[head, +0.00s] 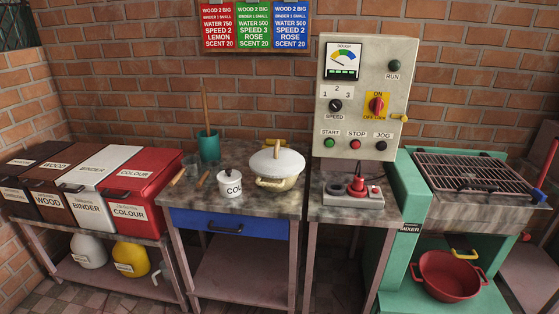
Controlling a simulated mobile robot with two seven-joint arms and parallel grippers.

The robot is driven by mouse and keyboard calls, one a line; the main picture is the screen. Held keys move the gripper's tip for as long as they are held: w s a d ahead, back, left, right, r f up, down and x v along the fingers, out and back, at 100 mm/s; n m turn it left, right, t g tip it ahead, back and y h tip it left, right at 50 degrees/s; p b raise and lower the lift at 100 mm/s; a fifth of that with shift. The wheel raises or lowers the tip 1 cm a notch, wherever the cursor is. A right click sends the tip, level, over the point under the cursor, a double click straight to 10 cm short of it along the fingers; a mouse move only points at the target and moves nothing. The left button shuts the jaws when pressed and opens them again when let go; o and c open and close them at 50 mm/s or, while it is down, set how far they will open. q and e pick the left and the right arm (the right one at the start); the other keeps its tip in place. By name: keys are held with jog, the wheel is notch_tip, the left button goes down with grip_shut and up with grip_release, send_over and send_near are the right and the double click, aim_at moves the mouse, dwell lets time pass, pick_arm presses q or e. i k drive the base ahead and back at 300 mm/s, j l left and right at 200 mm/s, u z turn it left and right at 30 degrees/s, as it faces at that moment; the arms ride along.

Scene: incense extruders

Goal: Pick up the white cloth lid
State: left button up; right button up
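The white cloth lid (289,163) is a domed white cover with a tan handle (276,148) standing up on top. It rests on a cream pot (278,183) near the right end of the middle table, covering the pot's opening. Yellowish handles show behind and in front of the pot. Neither of my grippers is in view.
Labelled bins (96,184) stand at left. The table's front edge is clear.

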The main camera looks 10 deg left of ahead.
aim_at(277, 162)
jog(key=i+j, duration=0.2)
jog(key=j, duration=0.2)
jog(key=i+j, duration=0.2)
jog(key=j, duration=0.15)
jog(key=i+j, duration=0.2)
jog(key=j, duration=0.2)
jog(key=i+j+z, duration=0.1)
jog(key=j, duration=0.3)
jog(key=i+j, duration=0.45)
jog(key=j, duration=0.3)
